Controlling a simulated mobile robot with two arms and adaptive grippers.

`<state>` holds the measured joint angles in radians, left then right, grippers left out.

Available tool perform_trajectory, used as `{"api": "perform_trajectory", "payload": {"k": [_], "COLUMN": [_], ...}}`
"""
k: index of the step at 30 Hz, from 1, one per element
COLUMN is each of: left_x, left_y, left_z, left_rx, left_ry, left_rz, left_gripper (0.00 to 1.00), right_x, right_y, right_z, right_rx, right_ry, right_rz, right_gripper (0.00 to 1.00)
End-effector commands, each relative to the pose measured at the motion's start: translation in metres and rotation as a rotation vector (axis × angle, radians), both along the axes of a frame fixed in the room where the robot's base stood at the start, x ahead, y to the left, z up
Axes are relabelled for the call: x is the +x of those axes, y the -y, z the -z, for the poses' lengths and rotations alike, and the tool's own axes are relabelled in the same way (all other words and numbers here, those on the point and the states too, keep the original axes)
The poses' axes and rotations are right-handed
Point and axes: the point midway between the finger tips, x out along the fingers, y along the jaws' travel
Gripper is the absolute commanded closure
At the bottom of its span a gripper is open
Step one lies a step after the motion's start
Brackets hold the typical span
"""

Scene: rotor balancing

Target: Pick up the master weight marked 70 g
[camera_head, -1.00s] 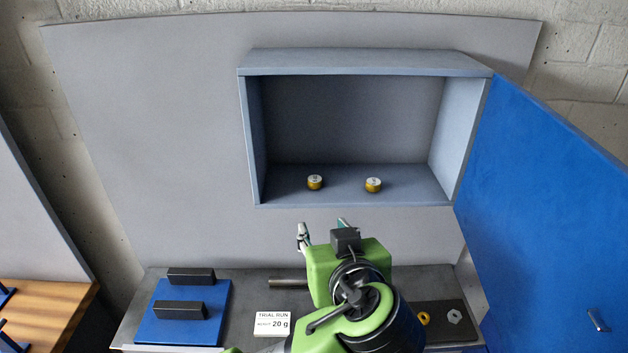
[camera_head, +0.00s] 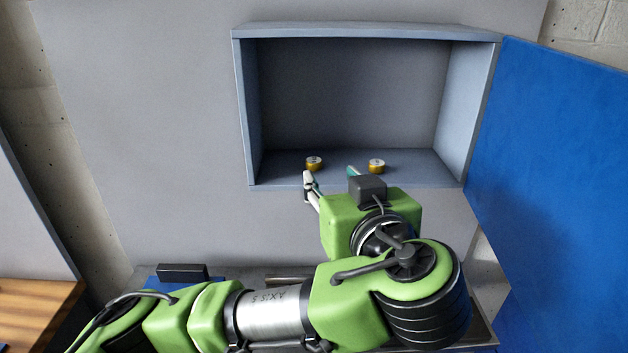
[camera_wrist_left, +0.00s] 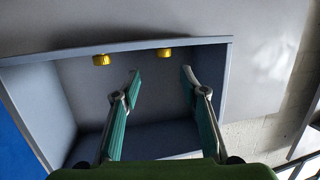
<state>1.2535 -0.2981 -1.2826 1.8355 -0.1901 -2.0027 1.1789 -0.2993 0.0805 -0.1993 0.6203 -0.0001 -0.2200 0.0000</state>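Two small brass master weights with pale tops stand on the floor of the open wall cabinet (camera_head: 410,165), a left one (camera_head: 314,163) and a right one (camera_head: 376,166) in the head view. Their markings are too small to read. My left gripper (camera_head: 330,175) is open and empty at the cabinet's front edge, its fingers spread. In the left wrist view, which looks upside down, the gripper (camera_wrist_left: 161,73) has one weight (camera_wrist_left: 164,52) beyond the gap between its fingertips. The other weight (camera_wrist_left: 101,60) lies outside the fingers, to the left. Neither weight is visibly touched. My right gripper is not in view.
The blue cabinet door (camera_head: 560,180) stands wide open on the right. The cabinet's side walls and top bound the space around the weights. Below, my left arm covers most of the bench, where a black block (camera_head: 183,272) shows at the left.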

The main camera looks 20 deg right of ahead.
Motion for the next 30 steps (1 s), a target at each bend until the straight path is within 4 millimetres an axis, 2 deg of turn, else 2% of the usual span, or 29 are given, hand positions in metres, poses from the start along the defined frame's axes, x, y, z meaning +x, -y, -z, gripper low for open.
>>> {"api": "perform_trajectory", "payload": {"k": [3, 6, 14, 21, 25, 30], "left_x": [0.027, 0.042, 0.062, 0.097, 0.107, 0.108], "left_y": [0.0, 0.002, 0.003, 0.0, 0.001, 0.002], "left_z": [0.003, 0.007, 0.01, 0.016, 0.019, 0.021], "left_rx": [0.003, 0.003, 0.002, 0.002, 0.001, 0.0], "left_ry": [0.0, 0.0, 0.001, 0.001, 0.0, 0.0], "left_rz": [-0.006, -0.005, -0.003, -0.003, -0.001, 0.001], "left_gripper": [0.6, 0.6, 0.6, 0.6, 0.6, 0.6], "right_x": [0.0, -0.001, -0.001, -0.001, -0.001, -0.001], "right_y": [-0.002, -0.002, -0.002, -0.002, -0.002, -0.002], "right_z": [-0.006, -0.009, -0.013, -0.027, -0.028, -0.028], "right_rx": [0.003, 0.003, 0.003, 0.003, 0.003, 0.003], "right_ry": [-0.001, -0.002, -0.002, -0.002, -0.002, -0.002], "right_rz": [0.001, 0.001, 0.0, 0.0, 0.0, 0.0], "right_gripper": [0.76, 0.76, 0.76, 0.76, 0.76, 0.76]}}
